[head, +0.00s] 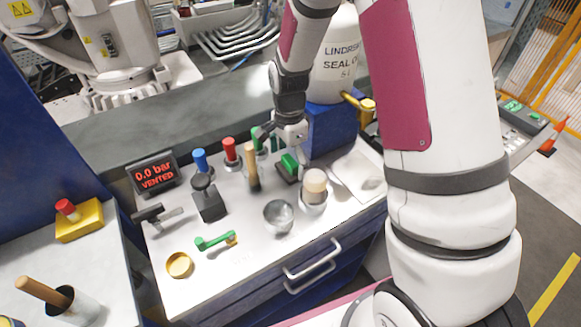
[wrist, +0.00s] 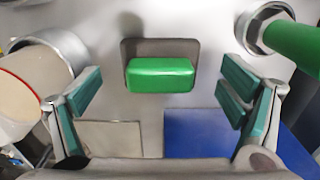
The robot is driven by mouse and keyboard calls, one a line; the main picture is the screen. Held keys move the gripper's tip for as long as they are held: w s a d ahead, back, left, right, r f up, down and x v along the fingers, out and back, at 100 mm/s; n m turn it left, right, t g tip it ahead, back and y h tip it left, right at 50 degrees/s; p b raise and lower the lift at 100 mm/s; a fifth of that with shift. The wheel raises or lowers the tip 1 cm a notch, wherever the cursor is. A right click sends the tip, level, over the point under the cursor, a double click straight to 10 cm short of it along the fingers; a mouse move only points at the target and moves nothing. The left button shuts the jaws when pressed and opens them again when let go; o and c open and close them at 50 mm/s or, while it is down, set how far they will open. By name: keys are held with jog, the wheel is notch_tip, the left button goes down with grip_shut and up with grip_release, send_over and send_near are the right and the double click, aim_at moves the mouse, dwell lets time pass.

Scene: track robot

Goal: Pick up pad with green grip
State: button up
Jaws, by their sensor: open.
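The pad with green grip (head: 289,165) lies on the white worktop, towards its back right in the head view. In the wrist view its green block-shaped grip (wrist: 160,75) stands on a dark grey rectangular base (wrist: 150,47). My gripper (head: 284,147) is above and close to the pad. In the wrist view my gripper (wrist: 160,92) is open, with a teal-padded finger on each side of the grip. The grip lies roughly midway between the fingers and touches neither. Part of the pad's surroundings is hidden behind my gripper in the head view.
A cup with a pale round top (head: 314,188) stands close at right. A green-handled item (wrist: 292,42) in a metal holder is near my other finger. A wooden-handled tool (head: 252,170), metal bowl (head: 279,216) and blue block (head: 333,128) are nearby.

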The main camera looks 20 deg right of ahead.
notch_tip(320, 180, down, 2)
jog(key=shift+f, duration=0.1)
jog(key=c, duration=1.3)
jog(key=shift+c, duration=0.2)
